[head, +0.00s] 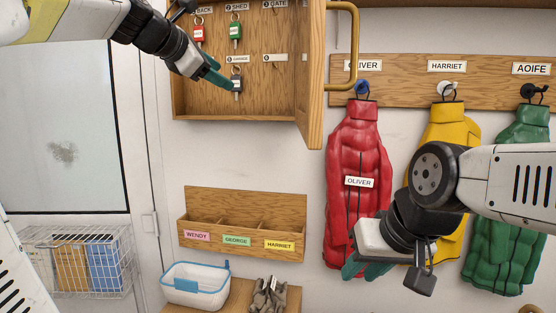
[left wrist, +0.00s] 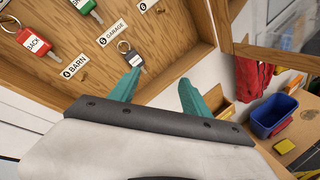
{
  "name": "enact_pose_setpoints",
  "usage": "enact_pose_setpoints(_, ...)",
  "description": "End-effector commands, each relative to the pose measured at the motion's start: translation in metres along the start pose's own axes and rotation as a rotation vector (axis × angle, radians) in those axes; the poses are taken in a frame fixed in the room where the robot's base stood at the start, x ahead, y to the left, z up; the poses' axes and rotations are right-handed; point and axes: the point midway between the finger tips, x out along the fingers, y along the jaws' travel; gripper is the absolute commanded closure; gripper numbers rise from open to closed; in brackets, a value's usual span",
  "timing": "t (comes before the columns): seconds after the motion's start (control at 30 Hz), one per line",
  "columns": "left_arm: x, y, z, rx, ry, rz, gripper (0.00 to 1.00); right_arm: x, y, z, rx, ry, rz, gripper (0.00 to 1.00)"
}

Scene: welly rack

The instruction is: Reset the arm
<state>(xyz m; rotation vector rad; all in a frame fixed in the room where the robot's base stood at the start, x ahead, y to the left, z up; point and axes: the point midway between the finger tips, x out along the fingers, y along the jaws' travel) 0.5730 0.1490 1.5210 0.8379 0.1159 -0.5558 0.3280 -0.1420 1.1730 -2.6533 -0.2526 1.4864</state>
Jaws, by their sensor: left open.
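My left gripper (head: 219,78) is raised in front of the open wooden key cabinet (head: 200,102). Its two teal fingers are spread and empty in the left wrist view (left wrist: 160,92). A dark grey key fob (head: 237,84) hangs by its ring under the GARAGE label; it also shows in the left wrist view (left wrist: 133,61). One fingertip is close to this fob; I cannot tell whether they touch. My right gripper (head: 366,269) is low in front of the red jacket (head: 358,145). Its teal fingertips are partly hidden, so its opening is unclear.
The open cabinet door (head: 315,75) juts out right of my left gripper. Red (head: 198,35) and green (head: 235,32) fobs hang above. A labelled wooden holder (head: 245,198), a white-and-blue bin (head: 196,286) and grey gloves (head: 268,295) are below. Yellow (head: 455,122) and green (head: 522,135) jackets hang right.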

Motion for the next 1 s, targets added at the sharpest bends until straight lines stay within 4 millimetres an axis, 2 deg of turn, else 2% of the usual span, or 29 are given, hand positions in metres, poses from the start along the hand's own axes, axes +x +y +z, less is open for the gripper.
enact_pose_setpoints(0.03, -0.006, -0.033, -0.013, 0.149, 0.037, -0.048, 0.45, 0.000, 0.000, 0.000, 0.000, 0.000, 0.000, 0.71)
enact_pose_setpoints(0.3, -0.041, -0.198, -0.099, 1.015, 0.112, -0.379, 0.45, 0.000, 0.000, 0.000, 0.000, 0.000, 0.000, 0.71)
enact_pose_setpoints(0.4, -0.058, -0.255, -0.132, 1.313, 0.080, -0.514, 0.45, 0.000, 0.000, 0.000, 0.000, 0.000, 0.000, 0.71)
enact_pose_setpoints(0.5, -0.074, -0.302, -0.160, 1.563, 0.026, -0.633, 0.45, 0.000, 0.000, 0.000, 0.000, 0.000, 0.000, 0.71)
enact_pose_setpoints(0.6, -0.086, -0.335, -0.182, 1.744, -0.031, -0.723, 0.45, 0.000, 0.000, 0.000, 0.000, 0.000, 0.000, 0.71)
enact_pose_setpoints(0.7, -0.094, -0.355, -0.195, 1.854, -0.073, -0.776, 0.45, 0.000, 0.000, 0.000, 0.000, 0.000, 0.000, 0.71)
enact_pose_setpoints(0.8, -0.097, -0.362, -0.201, 1.900, -0.092, -0.798, 0.45, 0.000, 0.000, 0.000, 0.000, 0.000, 0.000, 0.71)
enact_pose_setpoints(1.0, -0.097, -0.363, -0.201, 1.906, -0.095, -0.801, 0.45, 0.000, 0.000, 0.000, 0.000, 0.000, 0.000, 0.71)
